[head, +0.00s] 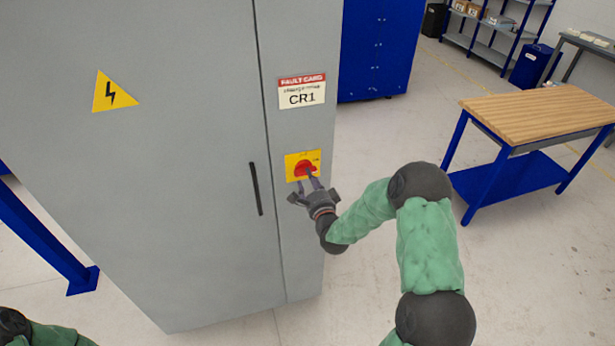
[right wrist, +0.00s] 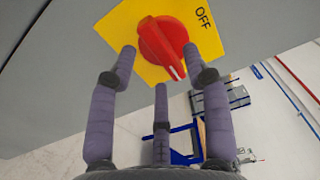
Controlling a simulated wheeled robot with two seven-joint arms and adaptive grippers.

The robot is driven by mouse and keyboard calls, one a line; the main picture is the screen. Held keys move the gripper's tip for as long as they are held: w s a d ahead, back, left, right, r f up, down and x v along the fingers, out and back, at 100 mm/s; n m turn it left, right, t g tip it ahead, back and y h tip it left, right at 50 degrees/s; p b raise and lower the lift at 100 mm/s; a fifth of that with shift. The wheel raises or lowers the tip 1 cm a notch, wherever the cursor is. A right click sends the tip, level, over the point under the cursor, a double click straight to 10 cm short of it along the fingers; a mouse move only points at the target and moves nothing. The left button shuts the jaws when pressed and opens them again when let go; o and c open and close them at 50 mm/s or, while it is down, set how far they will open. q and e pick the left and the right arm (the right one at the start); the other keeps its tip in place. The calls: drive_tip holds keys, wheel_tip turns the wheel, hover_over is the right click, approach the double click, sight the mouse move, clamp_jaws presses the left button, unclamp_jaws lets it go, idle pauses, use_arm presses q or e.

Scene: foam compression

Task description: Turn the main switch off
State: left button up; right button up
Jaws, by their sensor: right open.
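The main switch is a red rotary knob (head: 303,168) on a yellow plate (head: 291,163), on the narrow right part of a grey cabinet. In the right wrist view the knob (right wrist: 160,38) is close, and its white mark points to the lower right. The word OFF (right wrist: 203,17) is printed to the upper right of the knob. My right gripper (head: 308,183) is open just in front of the knob. Two of its fingers flank the knob's lower part and the third is below; whether they touch it I cannot tell. My left gripper is not in view.
The grey cabinet (head: 190,190) has a dark vertical handle (head: 255,188) left of the switch and a CR1 label (head: 302,92) above it. A wooden-topped blue table (head: 540,112) stands to the right. A blue cabinet (head: 378,45) is behind. The floor between is clear.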

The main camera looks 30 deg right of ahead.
drive_tip(key=shift+x, duration=1.05)
clamp_jaws()
